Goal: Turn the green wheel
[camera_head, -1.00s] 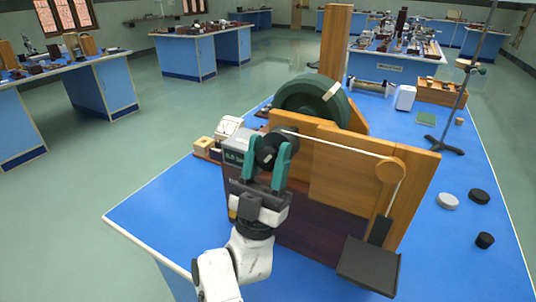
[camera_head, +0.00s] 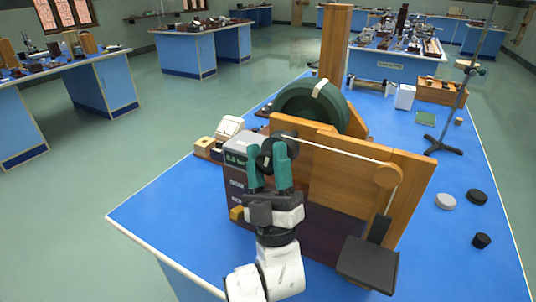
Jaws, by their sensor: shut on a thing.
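The large green wheel (camera_head: 297,103) stands upright behind a wooden panel, with a cream mark (camera_head: 320,88) at the top of its rim. The panel hides its lower part. A black round knob (camera_head: 281,156) sits at the panel's left front. My gripper (camera_head: 276,161) points away from me, its two teal fingers shut on the black knob. The fingers cover part of the knob.
The wooden panel (camera_head: 330,170) carries a cord over a wooden pulley (camera_head: 388,175) to a dark tray (camera_head: 368,265). Black and grey discs lie at the right. A metal stand (camera_head: 450,120) is at the back right. The blue bench's (camera_head: 160,215) front left is bare.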

